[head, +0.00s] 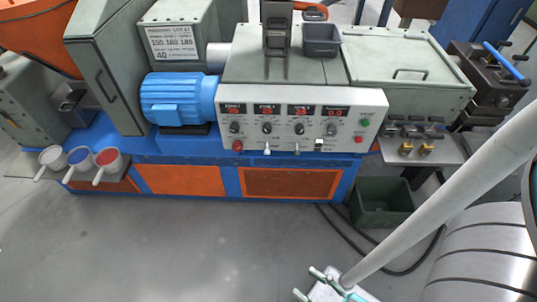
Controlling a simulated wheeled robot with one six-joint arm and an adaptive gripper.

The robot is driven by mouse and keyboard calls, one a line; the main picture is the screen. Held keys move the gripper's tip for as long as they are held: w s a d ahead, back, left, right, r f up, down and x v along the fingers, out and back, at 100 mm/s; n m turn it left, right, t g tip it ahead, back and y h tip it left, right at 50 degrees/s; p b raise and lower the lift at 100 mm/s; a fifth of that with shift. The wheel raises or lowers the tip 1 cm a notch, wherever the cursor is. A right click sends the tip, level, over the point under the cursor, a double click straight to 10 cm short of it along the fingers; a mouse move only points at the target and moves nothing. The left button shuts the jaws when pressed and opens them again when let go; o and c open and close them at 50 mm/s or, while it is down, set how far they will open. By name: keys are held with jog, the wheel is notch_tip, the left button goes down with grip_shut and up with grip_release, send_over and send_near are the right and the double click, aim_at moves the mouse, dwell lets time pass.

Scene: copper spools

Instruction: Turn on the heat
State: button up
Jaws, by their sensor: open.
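The extruder's light control panel (300,122) faces me at the upper middle. It has several red-lit displays (266,110) in a row, with dark knobs (267,128) below them. Along its lower edge are a red button (237,146), small levers (267,149) and a black-and-white switch (319,146). A green button (366,123) and a red one (359,138) sit at the right end. The labels and switch positions are too small to read. My gripper (306,283) is at the bottom middle, open and apparently empty, well away from the panel.
A blue motor (179,99) stands left of the panel, with a temperature sign (172,43) above. Several scoops (80,156) sit at the far left. Floor (180,245) in front is clear.

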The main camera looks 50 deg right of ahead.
jog(key=shift+w+d+f+m+h, duration=0.2)
jog(key=shift+w+f+m, duration=0.2)
jog(key=shift+f, duration=0.15)
jog(key=shift+w+d+f+m+h, duration=0.15)
jog(key=shift+w+f+m+h, duration=0.1)
jog(key=shift+f+m, duration=0.2)
grip_shut()
jog(key=w+d+f+m+g+h, duration=0.1)
jog(key=w+d+f+m+h, duration=0.1)
jog(key=w+d+f+m, duration=0.5)
jog(key=w+d+f+m+g+h, duration=0.1)
jog(key=w+d+f+m, duration=0.3)
jog(key=w+f+m, duration=0.3)
jog(key=w+d+m, duration=0.4)
jog(key=w+d, duration=0.3)
jog(key=d, duration=0.3)
jog(key=w+d+m, duration=0.4)
jog(key=w+d, duration=0.3)
jog(key=d, duration=0.4)
jog(key=shift+t, duration=0.4)
jog(key=shift+r, duration=0.1)
